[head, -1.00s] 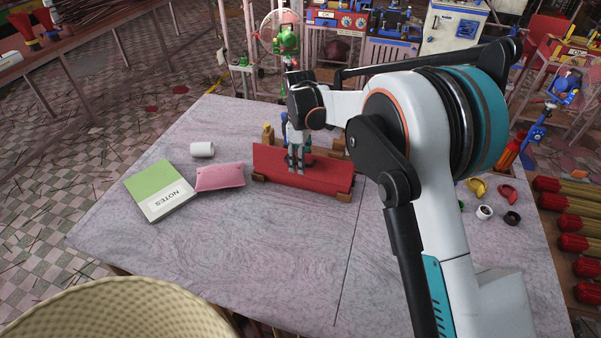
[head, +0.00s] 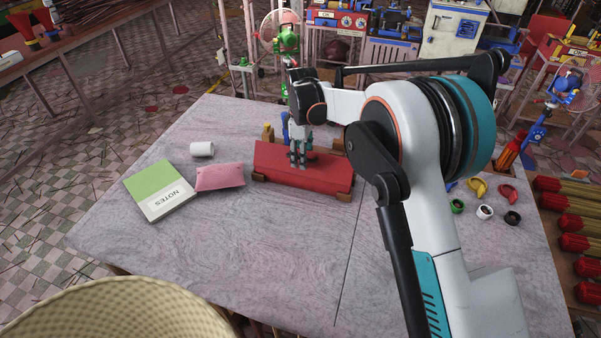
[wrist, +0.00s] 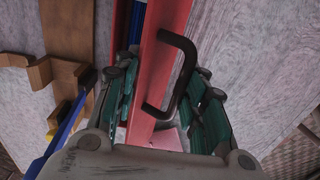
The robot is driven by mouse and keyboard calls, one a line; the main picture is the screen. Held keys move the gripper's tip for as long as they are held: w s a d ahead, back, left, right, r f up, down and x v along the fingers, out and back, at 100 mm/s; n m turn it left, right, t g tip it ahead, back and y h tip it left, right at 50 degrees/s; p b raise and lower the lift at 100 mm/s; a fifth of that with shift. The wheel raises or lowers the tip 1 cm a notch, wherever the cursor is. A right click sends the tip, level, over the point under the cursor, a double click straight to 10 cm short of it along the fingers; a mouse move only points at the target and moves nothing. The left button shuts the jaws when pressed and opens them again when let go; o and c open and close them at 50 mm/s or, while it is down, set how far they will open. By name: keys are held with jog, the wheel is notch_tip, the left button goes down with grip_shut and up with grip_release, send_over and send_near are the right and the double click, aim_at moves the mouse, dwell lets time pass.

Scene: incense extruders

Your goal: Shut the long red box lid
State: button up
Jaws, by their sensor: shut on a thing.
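The long red box (head: 325,183) sits on wooden supports near the back of the grey table. Its red lid (head: 270,155) slopes above the front wall; a crease runs between them. My gripper (head: 298,162) is over the lid's middle and points down. In the wrist view, the lid (wrist: 165,40) is a red band with a black handle (wrist: 180,75) on it. My gripper (wrist: 163,100) has its fingers on both sides of the band and handle, shut on the lid. The exact contact is hidden.
A pink pouch (head: 220,177), a green notebook (head: 155,185) and a white cup (head: 202,149) lie left of the box. Small rings and a yellow item (head: 478,188) lie to the right. A woven basket (head: 120,310) is at the front left. The table's front middle is clear.

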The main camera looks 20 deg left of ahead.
jog(key=shift+w+f, duration=0.1)
jog(key=shift+w, duration=0.4)
jog(key=shift+w+a+f, duration=0.1)
jog(key=shift+w+f, duration=0.3)
jog(key=shift+w, duration=0.3)
jog(key=shift+f+b, duration=0.1)
jog(key=shift+b, duration=0.2)
